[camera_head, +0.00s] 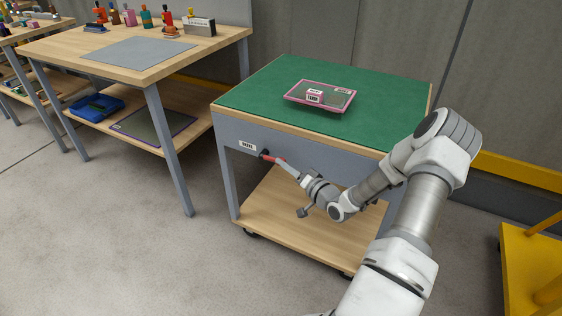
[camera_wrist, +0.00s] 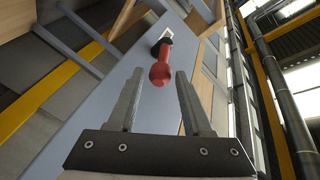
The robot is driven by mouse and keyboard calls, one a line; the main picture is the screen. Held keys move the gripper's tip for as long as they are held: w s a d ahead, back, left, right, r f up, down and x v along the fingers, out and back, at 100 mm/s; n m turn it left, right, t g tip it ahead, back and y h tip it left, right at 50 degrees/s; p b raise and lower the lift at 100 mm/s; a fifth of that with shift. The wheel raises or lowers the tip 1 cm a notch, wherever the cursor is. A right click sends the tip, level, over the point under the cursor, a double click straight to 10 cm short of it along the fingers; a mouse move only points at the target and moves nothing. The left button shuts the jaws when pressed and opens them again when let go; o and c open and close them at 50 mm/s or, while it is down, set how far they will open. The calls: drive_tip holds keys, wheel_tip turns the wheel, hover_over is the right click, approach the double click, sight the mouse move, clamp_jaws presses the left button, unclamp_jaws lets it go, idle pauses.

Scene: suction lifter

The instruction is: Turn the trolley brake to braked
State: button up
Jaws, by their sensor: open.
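The trolley (camera_head: 224,165) has a green top, a grey side panel and a wooden lower shelf. The brake lever has a red handle (camera_head: 276,160) and a dark pivot on the grey panel, beside a small white label (camera_head: 247,146). My gripper (camera_head: 286,166) is at the lever's handle end. In the wrist view the red handle (camera_wrist: 160,72) with its round end lies between and just beyond the fingertips of my open gripper (camera_wrist: 158,75). A gap shows on both sides of it. The label's text is too small to read surely.
A pink-edged panel (camera_head: 320,95) with a labelled box lies on the trolley top. A wooden workbench (camera_head: 140,72) with bottles, a grey mat and a blue tray (camera_head: 97,106) stands at the left. A yellow frame (camera_head: 535,265) is at the right. The floor between bench and trolley is clear.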

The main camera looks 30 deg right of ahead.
drive_tip(key=s+d+p, duration=0.2)
drive_tip(key=s, duration=1.2)
drive_tip(key=shift+d+r+p, duration=0.2)
drive_tip(key=shift+r+p, duration=0.15)
drive_tip(key=shift+r, duration=0.05)
drive_tip(key=shift+w, duration=0.1)
